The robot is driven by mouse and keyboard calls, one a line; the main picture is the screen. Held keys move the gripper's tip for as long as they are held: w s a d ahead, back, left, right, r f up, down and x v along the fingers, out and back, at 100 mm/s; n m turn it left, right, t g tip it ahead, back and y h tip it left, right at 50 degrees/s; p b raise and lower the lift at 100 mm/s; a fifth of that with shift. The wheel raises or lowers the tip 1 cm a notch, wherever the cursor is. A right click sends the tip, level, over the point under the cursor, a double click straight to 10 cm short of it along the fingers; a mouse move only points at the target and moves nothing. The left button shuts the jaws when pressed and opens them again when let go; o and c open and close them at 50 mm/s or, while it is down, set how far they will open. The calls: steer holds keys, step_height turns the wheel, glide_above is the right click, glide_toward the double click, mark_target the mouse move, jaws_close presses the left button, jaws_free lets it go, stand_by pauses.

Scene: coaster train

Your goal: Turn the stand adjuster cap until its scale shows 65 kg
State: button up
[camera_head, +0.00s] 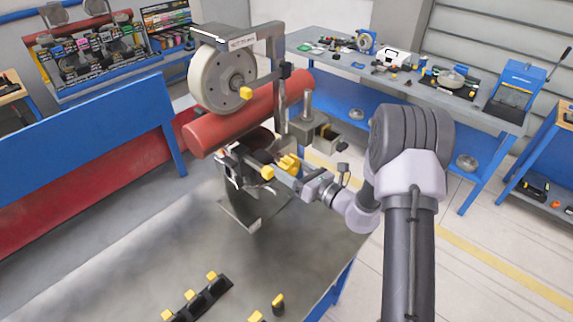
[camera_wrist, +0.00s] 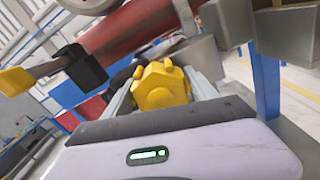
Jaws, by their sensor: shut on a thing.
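A yellow lobed cap, which I take to be the adjuster cap (camera_head: 290,162), is low on the stand's right side. It also shows in the wrist view (camera_wrist: 160,86), between my two grey fingers. My gripper (camera_head: 284,173) reaches in from the right and is shut on this cap. No scale or kg number is readable in either view.
Another yellow knob (camera_head: 267,172) is just left of my gripper, and one (camera_head: 245,93) is at the wheel's hub. A black holder (camera_head: 200,298) with yellow-topped pieces lies at the table's front. A blue-framed workbench (camera_head: 410,85) stands behind.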

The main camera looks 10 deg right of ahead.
steer(key=shift+m+p, duration=0.5)
steer(key=shift+m, duration=1.2)
steer(key=o, duration=1.4)
steer(key=shift+c, duration=0.2)
steer(key=shift+d, duration=0.1)
steer(key=b+v, duration=0.2)
steer(key=v, duration=1.5)
steer(key=shift+s, duration=0.15)
